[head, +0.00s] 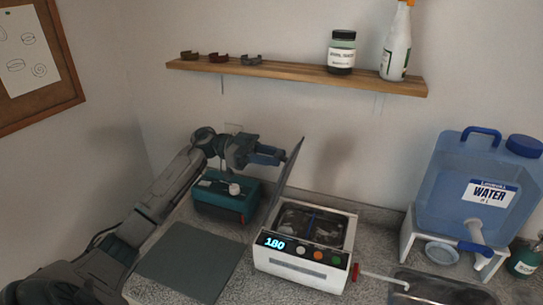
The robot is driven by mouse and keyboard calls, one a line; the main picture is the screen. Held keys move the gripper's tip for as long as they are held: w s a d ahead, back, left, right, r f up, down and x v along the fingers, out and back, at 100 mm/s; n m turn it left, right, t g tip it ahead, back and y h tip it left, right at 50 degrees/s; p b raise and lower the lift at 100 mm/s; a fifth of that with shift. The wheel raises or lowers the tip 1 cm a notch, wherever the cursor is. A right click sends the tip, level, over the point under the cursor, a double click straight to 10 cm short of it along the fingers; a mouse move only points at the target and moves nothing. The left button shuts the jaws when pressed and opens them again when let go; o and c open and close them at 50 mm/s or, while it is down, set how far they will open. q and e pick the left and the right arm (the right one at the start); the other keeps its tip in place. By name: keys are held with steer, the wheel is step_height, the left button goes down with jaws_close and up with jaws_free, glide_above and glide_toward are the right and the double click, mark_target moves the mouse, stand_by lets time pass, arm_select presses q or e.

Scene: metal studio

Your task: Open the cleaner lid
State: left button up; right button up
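The cleaner (300,262) is a white box on the counter with a lit display reading 180 and several round buttons on its front. Its lid (289,182) stands steeply raised at the cleaner's left side, seen nearly edge-on. The basin (312,226) is uncovered and its dark inside shows. My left gripper (280,156) is at the left of the lid, close to its upper part. I cannot tell whether the fingers touch the lid or whether they are open or shut. My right gripper is out of view.
A teal box (222,205) with small items on top sits below my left forearm. A grey mat (190,263) lies at the front left. A blue water tank (474,190), a sink (440,290) and a green bottle (524,262) are at the right. A wooden shelf (290,75) hangs above.

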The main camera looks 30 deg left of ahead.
arm_select(q)
jaws_close()
steer(key=s+a+f+t+h+b, duration=0.1)
steer(key=a+h+b, duration=0.3)
steer(key=a, duration=0.3)
steer(key=shift+s+a+f+b, duration=0.15)
steer(key=shift+s+f+b, duration=0.05)
steer(key=shift+s+b, duration=0.15)
steer(key=o, duration=1)
jaws_free()
steer(key=shift+c, duration=0.2)
